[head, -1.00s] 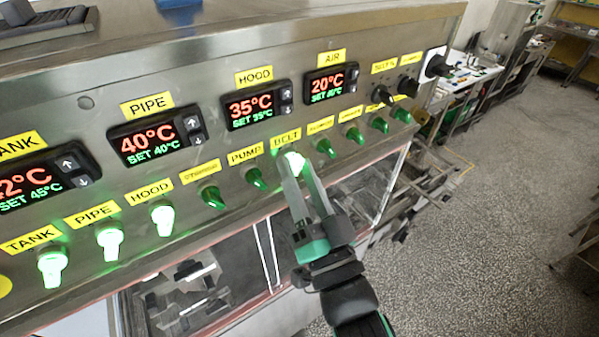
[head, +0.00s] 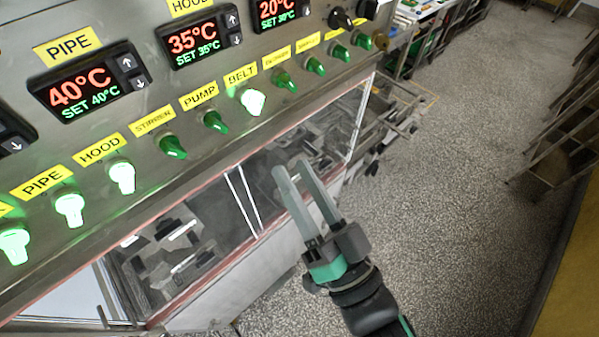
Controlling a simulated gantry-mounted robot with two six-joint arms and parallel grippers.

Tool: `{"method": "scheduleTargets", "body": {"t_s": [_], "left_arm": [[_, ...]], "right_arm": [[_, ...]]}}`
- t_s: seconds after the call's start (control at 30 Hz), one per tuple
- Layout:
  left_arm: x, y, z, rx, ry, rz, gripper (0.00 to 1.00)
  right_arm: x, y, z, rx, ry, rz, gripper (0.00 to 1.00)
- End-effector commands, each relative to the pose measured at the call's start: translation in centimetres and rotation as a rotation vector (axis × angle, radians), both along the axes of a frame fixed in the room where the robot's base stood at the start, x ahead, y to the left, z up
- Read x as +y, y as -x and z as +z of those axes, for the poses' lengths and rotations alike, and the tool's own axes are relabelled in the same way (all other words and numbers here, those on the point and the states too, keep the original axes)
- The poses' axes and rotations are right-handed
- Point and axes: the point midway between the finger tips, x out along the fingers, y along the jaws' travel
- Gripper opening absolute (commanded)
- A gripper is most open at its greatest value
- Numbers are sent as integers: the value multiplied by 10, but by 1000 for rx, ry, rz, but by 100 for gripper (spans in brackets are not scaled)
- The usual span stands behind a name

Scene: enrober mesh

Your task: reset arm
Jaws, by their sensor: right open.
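My right gripper (head: 289,170) is open and empty. It is in front of the machine, below and to the right of the row of knobs, apart from the panel. The lit belt knob (head: 253,101) glows green under its yellow BELT label (head: 241,76). The lit hood knob (head: 122,177) and pipe knob (head: 69,209) also glow. The stirrer knob (head: 172,147) and pump knob (head: 215,122) are dark green. My left gripper does not show.
The steel control panel (head: 150,95) carries temperature displays, including a 40°C pipe display (head: 85,88). Clear machine windows (head: 190,250) lie below it. The speckled floor (head: 440,200) at right is open, with a rack (head: 560,140) at far right.

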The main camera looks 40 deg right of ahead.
Motion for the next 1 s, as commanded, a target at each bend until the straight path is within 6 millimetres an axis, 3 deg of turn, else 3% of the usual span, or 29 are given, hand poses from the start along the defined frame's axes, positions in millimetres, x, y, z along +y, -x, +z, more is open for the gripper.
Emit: {"method": "scheduleTargets", "body": {"t_s": [0.57,0.67,0.77,0.87,0.9,1.0], "left_arm": [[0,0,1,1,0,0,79],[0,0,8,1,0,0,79],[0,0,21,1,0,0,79],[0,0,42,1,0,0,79],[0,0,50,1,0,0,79],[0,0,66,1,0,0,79]], "right_arm": [[0,3,-1,-2,1,1,45],[-8,1,11,-12,-4,-20,45],[-27,-4,52,-80,-33,-71,45],[-54,-10,125,-203,-95,-121,45],[-65,-13,158,-257,-122,-127,45],[-83,-14,232,-362,-111,-134,45]]}}
